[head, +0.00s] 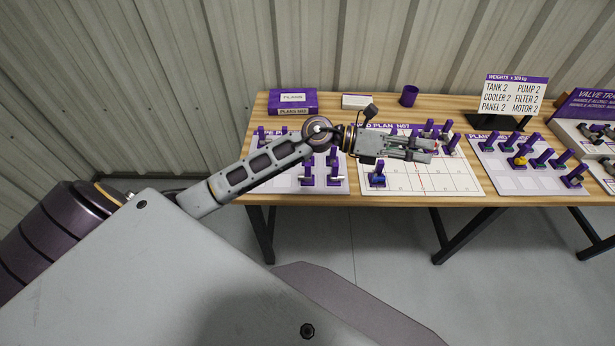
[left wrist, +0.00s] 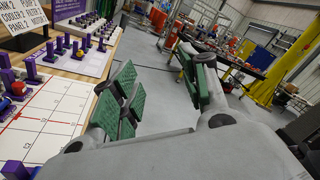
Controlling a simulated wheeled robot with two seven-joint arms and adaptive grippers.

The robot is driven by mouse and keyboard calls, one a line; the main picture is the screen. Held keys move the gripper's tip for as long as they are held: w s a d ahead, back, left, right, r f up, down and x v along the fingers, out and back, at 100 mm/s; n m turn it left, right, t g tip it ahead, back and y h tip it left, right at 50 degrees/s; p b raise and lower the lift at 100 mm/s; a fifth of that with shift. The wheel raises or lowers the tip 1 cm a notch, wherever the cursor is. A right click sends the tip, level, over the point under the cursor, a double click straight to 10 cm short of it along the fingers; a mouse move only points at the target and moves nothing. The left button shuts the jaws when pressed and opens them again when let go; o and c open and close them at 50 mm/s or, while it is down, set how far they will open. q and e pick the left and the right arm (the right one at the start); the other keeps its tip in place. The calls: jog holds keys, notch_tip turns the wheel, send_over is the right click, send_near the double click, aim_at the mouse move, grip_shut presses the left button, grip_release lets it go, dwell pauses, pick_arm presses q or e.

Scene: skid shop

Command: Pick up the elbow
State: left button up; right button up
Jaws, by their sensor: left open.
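My left gripper (head: 424,150) reaches in from the left and hovers over the middle board, its fingers pointing right. It is open and empty; in the left wrist view its green-padded fingers (left wrist: 162,88) stand apart with nothing between them. The left board (head: 324,185) holds several purple stands with small grey parts, partly hidden by my arm. I cannot tell which small part is the elbow. The middle board (head: 440,184), a white grid with red lines, carries a blue piece (head: 378,180) on a purple stand and more stands at its back right, partly behind the gripper. My right gripper is not in view.
The wooden table (head: 350,115) stands against a corrugated wall. A right board (head: 520,181) holds several purple-handled pieces. A purple box (head: 292,109), a purple cup (head: 409,96) and a weights sign (head: 513,96) stand at the back. The front of the middle grid is mostly clear.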

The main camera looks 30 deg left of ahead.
pick_arm(q)
jog(key=a+f+m+g+y, duration=0.4)
jog(key=a+f+m+y, duration=0.2)
jog(key=a+f+y, duration=0.35)
jog(key=a+f+g+y, duration=0.2)
jog(key=a+y, duration=0.5)
jog(key=a, duration=1.4)
jog(key=shift+w+a, duration=0.15)
jog(key=shift+w, duration=0.2)
jog(key=shift+f, duration=0.15)
jog(key=p, duration=0.1)
send_over(306, 171)
jog(key=a, duration=0.1)
jog(key=shift+w+f, duration=0.15)
jog(key=shift+f, duration=4.1)
jog(key=shift+f, duration=0.1)
